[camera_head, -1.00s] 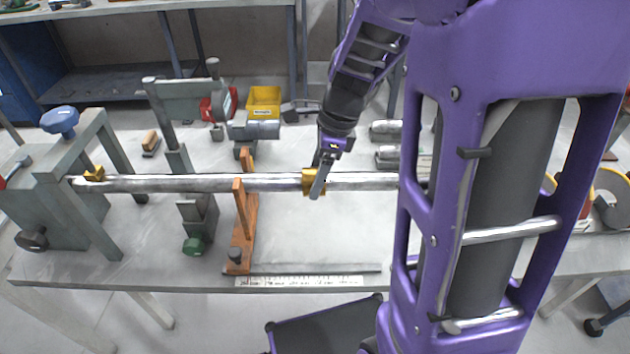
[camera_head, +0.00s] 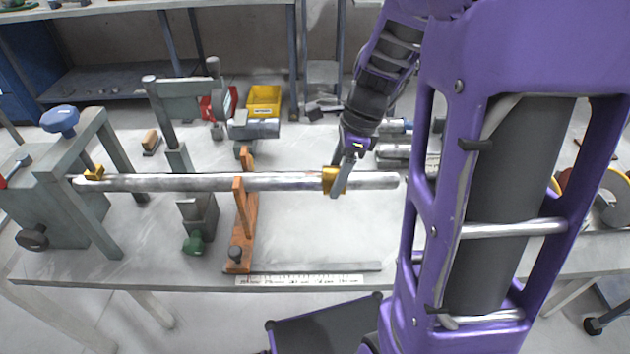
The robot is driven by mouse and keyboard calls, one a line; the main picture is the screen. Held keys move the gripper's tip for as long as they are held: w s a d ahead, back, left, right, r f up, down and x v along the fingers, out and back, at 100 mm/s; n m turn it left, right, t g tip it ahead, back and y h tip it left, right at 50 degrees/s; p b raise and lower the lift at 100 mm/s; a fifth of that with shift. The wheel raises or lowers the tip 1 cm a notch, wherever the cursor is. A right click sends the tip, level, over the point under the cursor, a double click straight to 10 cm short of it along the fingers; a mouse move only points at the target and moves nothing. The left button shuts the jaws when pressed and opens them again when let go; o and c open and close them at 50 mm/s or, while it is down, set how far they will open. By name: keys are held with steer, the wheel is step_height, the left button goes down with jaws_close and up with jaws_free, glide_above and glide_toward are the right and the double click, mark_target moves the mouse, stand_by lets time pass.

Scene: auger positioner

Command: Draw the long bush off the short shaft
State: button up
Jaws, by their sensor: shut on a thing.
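The shaft (camera_head: 290,181) is a long grey metal bar lying level across the bench. Its left end sits in the grey clamp frame (camera_head: 85,150) and its right end is free, just left of my purple arm. A brass bush (camera_head: 328,180) is around the shaft, right of the orange support and short of the free end. My gripper (camera_head: 338,184) is shut on this bush, reaching down from behind. A second brass piece (camera_head: 94,173) is at the shaft's left end by the frame. I cannot tell the bushes' lengths apart.
The orange support (camera_head: 240,225) stands under the shaft's middle. A yellow bin (camera_head: 264,101) and a grey clamp with a red part (camera_head: 195,100) stand behind. Metal cylinders (camera_head: 405,155) lie behind the free end. A scale strip (camera_head: 300,280) lies along the front edge.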

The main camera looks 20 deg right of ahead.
steer(key=s+d, duration=0.2)
steer(key=d, duration=0.6)
steer(key=s+d, duration=0.2)
steer(key=d, duration=0.6)
steer(key=shift+s+d, duration=0.25)
stand_by(1.8)
stand_by(0.3)
